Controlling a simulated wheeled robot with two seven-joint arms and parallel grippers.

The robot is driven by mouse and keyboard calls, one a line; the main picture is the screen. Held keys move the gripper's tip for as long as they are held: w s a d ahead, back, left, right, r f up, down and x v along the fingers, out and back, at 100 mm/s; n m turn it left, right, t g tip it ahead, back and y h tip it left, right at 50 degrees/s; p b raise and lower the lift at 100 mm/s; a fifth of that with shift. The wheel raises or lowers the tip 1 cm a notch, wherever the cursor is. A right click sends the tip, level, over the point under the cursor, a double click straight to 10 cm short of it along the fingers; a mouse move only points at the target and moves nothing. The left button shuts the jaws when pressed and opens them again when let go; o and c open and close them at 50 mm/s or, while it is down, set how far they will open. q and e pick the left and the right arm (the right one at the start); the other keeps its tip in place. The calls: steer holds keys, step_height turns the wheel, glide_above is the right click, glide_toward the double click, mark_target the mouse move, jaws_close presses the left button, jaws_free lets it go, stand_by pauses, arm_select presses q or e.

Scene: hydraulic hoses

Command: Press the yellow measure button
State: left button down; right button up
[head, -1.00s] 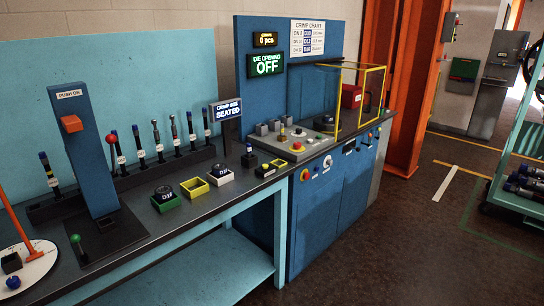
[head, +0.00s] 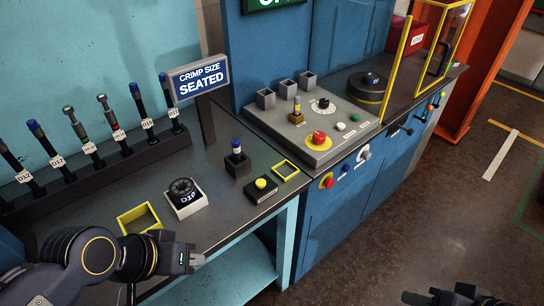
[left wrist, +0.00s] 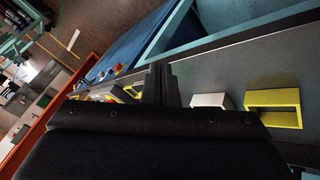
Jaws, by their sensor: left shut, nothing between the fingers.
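The yellow button (head: 261,184) sits on top of a small black box on the bench, near its right end. My left gripper (head: 197,259) is shut and empty, low in front of the bench edge, to the left of and nearer than the button, and apart from it. In the left wrist view its closed fingers (left wrist: 160,82) point along the bench edge and hide part of what lies ahead. My right gripper (head: 455,298) is only partly in view at the bottom right, and its jaws are unclear.
A white block with a D10 die (head: 185,198) and a yellow square frame (head: 139,219) lie left of the button. A black block with a blue-topped pin (head: 237,160) stands behind it. An empty yellow outline (head: 286,170) and the grey control panel (head: 312,130) are to its right.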

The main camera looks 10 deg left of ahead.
mark_target(257, 184)
arm_select(q)
steer(key=shift+w, duration=0.3)
arm_select(e)
steer(key=shift+w, duration=0.3)
arm_select(q)
steer(key=shift+s+r, duration=0.1)
arm_select(e)
steer(key=shift+s+r, duration=0.1)
